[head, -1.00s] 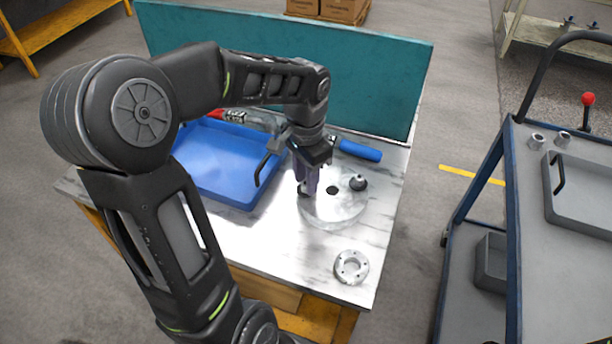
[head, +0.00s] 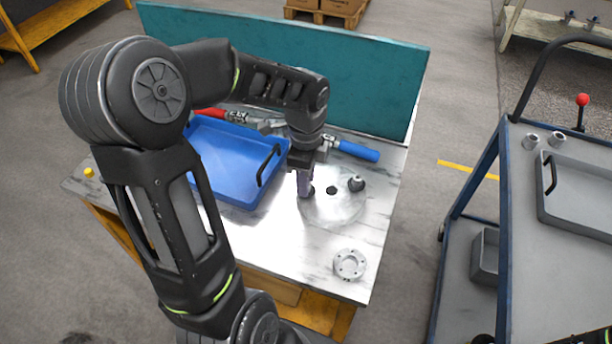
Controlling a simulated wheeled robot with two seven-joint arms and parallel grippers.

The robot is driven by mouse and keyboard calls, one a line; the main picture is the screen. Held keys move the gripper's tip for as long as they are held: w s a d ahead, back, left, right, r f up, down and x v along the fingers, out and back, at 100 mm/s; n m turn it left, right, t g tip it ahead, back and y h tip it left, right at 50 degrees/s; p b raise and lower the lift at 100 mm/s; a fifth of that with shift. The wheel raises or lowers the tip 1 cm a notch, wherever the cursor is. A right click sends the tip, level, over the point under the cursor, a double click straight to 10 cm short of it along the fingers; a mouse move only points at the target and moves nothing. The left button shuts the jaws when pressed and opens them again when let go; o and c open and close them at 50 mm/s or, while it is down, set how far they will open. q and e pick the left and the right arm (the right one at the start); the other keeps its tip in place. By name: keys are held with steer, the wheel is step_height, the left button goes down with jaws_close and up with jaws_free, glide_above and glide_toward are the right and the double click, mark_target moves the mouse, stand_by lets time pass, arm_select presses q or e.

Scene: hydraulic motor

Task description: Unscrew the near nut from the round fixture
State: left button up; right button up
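The round fixture (head: 335,209) is a pale metal disc lying on the marbled tabletop. A dark hole shows near its middle, and a dark nut (head: 357,184) stands upright on its right side. My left gripper (head: 305,193) points down at the fixture's left edge, its fingertips low beside a small dark spot. The fingers look close together. Any nut between them is hidden, and I cannot tell whether they grip one. My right gripper is not in view.
A blue tray (head: 222,175) lies left of the fixture. A blue-handled tool (head: 357,151) and a red-handled tool (head: 210,114) lie behind. A metal flange (head: 350,265) lies in front. A teal panel (head: 370,85) bounds the back. A grey cart (head: 565,240) stands at right.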

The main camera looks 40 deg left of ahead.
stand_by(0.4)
arm_select(q)
steer(key=shift+c, duration=0.4)
jaws_close()
steer(key=shift+n, duration=0.7)
steer(key=shift+c, duration=0.5)
jaws_free()
steer(key=shift+r+n, duration=0.1)
steer(key=shift+n, duration=0.2)
steer(key=shift+o, duration=0.9)
